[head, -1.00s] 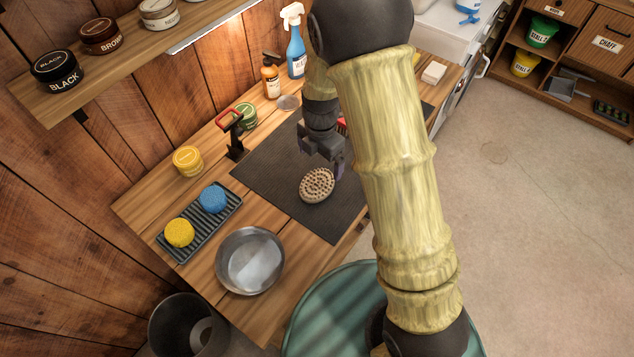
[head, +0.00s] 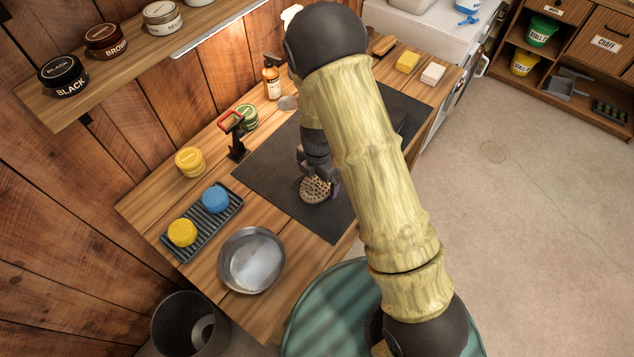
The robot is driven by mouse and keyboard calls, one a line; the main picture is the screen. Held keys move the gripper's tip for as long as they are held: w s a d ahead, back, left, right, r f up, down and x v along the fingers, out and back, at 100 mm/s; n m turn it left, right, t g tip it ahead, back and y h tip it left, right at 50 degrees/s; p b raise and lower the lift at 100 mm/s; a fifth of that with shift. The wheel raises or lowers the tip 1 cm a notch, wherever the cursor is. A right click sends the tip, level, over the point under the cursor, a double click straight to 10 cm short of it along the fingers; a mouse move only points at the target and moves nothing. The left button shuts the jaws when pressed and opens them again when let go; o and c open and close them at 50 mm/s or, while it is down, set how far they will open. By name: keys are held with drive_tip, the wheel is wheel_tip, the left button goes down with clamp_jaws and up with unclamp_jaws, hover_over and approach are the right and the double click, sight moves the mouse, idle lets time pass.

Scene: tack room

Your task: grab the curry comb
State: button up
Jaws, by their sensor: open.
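The curry comb (head: 314,190) is a round, beige, knobbly pad lying on the dark mat (head: 265,172) on the wooden workbench. My gripper (head: 320,186) is open and right at the comb, over its upper and right part in the head view. The gripper's fingers hide part of the comb. I cannot tell whether the fingers touch it. My arm covers the right part of the mat.
Left of the mat stand a red-handled tool (head: 235,140), a yellow tin (head: 189,161) and a ridged tray (head: 205,228) with blue and yellow sponges. A metal bowl (head: 252,260) sits at the front. Spray bottles stand behind; a shelf (head: 140,55) overhangs the left.

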drive_tip(key=shift+f, duration=0.5)
drive_tip(key=shift+c, duration=0.2)
drive_tip(key=c, duration=1.1)
